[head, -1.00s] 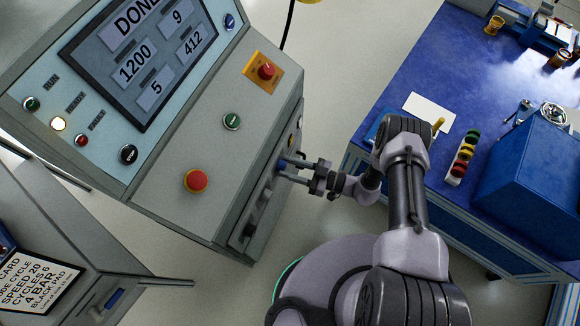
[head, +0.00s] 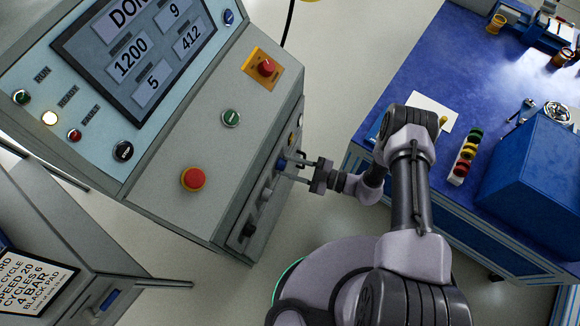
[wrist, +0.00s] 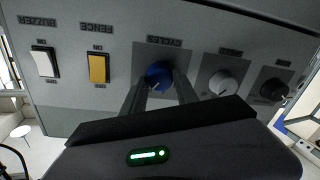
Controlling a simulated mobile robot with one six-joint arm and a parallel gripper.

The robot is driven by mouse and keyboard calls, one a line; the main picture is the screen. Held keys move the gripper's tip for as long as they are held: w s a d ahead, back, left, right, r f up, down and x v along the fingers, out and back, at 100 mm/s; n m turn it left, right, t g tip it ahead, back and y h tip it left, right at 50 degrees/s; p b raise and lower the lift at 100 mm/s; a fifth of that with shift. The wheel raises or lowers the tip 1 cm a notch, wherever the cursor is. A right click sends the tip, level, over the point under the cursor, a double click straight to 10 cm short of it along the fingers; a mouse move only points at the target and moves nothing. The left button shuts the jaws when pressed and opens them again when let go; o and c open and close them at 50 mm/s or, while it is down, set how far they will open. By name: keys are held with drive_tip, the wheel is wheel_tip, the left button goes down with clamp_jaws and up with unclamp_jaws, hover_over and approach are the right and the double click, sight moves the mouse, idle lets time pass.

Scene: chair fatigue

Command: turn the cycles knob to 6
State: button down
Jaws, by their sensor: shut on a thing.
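The cycles knob (wrist: 158,74) is blue with a light pointer mark, on the panel under the label CYCLES in the wrist view. My gripper (wrist: 160,88) has its two fingers on either side of the knob and is shut on it. In the head view my gripper (head: 290,165) reaches the front face of the grey console, and the blue knob (head: 282,164) shows only in part. The knob's scale is too small to read. The console screen (head: 140,60) shows 1200, 9, 412 and 5.
In the wrist view a grey knob (wrist: 222,82) and a black knob (wrist: 272,88) sit right of the blue one. A yellow fence switch (wrist: 98,68) and a white buzzer switch (wrist: 43,62) sit left. A blue table (head: 440,90) stands at the right.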

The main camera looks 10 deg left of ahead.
drive_tip(key=n, duration=0.5)
drive_tip(key=shift+s+h+b, duration=0.15)
drive_tip(key=shift+h+b, duration=0.15)
drive_tip(key=shift+b, duration=0.05)
drive_tip(key=n, duration=0.4)
drive_tip(key=shift+n+t, duration=0.3)
drive_tip(key=shift+t, duration=0.1)
drive_tip(key=shift+n, duration=0.3)
drive_tip(key=c, duration=0.9)
unclamp_jaws()
drive_tip(key=shift+c, duration=0.2)
drive_tip(key=s+d+p, duration=0.1)
drive_tip(key=d, duration=0.7)
drive_tip(key=s+d+r+p, duration=0.1)
drive_tip(key=s+d+p, duration=0.1)
drive_tip(key=d, duration=0.7)
drive_tip(key=shift+r+p, duration=0.25)
drive_tip(key=shift+p, duration=0.05)
